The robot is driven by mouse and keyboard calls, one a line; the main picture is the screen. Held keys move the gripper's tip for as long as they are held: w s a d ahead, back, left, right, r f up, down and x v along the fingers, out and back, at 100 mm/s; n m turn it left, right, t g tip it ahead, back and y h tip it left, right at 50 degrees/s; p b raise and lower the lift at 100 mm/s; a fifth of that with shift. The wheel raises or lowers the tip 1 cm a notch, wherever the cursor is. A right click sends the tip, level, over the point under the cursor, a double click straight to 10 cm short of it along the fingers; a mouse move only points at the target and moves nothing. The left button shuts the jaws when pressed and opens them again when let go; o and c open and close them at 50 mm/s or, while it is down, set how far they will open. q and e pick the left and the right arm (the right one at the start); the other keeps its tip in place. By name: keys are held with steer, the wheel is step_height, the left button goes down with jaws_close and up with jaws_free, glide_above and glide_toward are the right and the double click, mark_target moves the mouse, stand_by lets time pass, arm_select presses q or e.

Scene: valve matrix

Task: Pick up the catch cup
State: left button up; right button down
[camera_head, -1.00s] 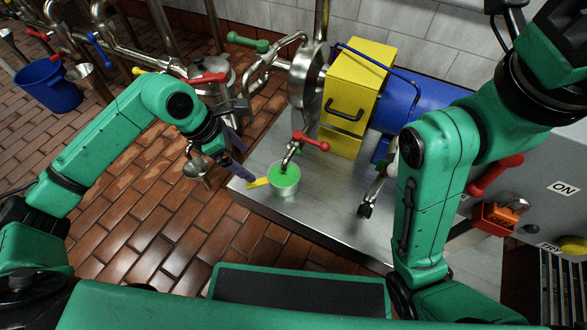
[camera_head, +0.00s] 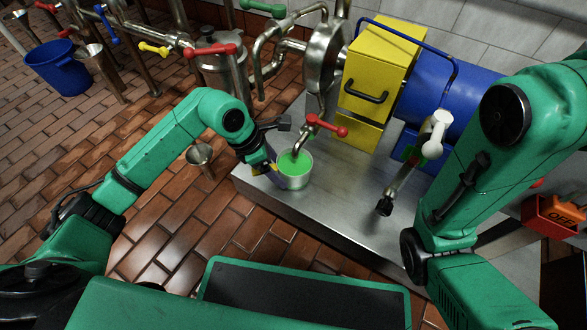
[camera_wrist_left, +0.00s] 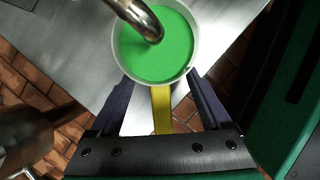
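In the left wrist view my left gripper (camera_wrist_left: 160,84) is open, with one dark finger on each side of the handle and gaps between. Its fingertips are close to the cup's wall; contact cannot be told. My right gripper is not in view.
A curved metal spout (camera_wrist_left: 137,18) hangs over the cup, with a red valve handle (camera_head: 328,126) above it. A yellow box (camera_head: 380,70) and blue tank (camera_head: 440,88) stand behind. Bare steel platform (camera_head: 340,215) lies right of the cup. A metal funnel-like vessel (camera_head: 200,154) is at left.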

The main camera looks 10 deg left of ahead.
arm_select(q)
jaws_close()
stand_by(1.1)
